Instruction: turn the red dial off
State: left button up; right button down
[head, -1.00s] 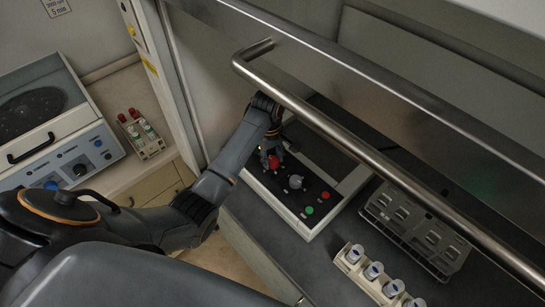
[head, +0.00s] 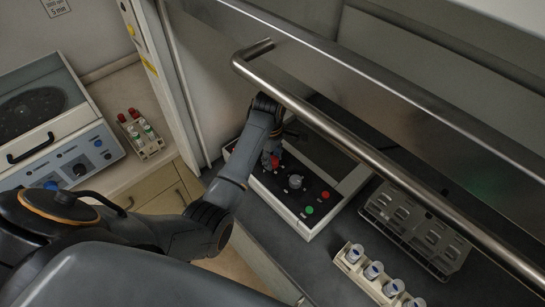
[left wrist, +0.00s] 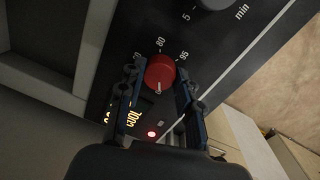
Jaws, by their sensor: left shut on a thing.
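The red dial (left wrist: 160,72) sits on the black panel of a white device; its scale shows 80 and 95 in the left wrist view. A pale mark on the dial lies near its lower edge in that view. My left gripper (left wrist: 158,80) is shut on the dial, one finger on each side. A small red light (left wrist: 151,134) and an orange display (left wrist: 134,121), partly hidden, are lit near it. In the head view the red dial (head: 275,162) shows just beside my left gripper (head: 271,156), which partly hides it. My right gripper is not in view.
A grey knob (head: 295,182), a green button (head: 309,210) and a red button (head: 325,195) share the panel. A steel bar (head: 385,161) crosses above the device. A grey rack (head: 415,229) and a holder with capped vials (head: 373,271) stand to the right.

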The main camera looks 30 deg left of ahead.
pick_arm(q)
jog(key=o, duration=1.1)
jog(key=shift+o, duration=0.2)
jog(key=r, duration=0.7)
jog(key=shift+s+r, duration=0.2)
jog(key=shift+r, duration=0.1)
jog(key=shift+s+f, duration=0.1)
